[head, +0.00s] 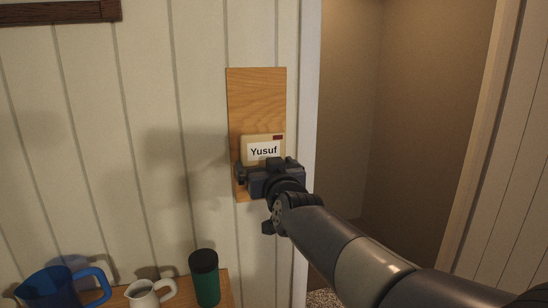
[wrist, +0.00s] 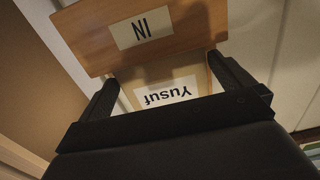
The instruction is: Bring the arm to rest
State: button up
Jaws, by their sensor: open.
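The arm's end, my gripper (head: 272,178), is in front of the lower part of a wooden wall board (head: 257,95). A cream card (head: 276,139) labelled "Yusuf" shows just above it, upright against the board. In the wrist view, which is upside down, my gripper (wrist: 162,68) is open, with a finger on either side of the "Yusuf" card (wrist: 190,79). Whether the fingers touch it is unclear. A wooden panel (wrist: 85,38) with an "IN" label lies past the fingertips, at the card's edge; the gripper hides it in the head view.
An open doorway (head: 405,120) is right of the board. A dark wooden strip (head: 60,12) is at upper left.

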aim_at(264, 141)
jog(key=v, duration=1.1)
jog(key=x, duration=1.1)
notch_tip(264, 141, up, 6)
jog(key=p, duration=0.5)
jog(key=shift+f, duration=0.15)
jog(key=shift+f, duration=0.1)
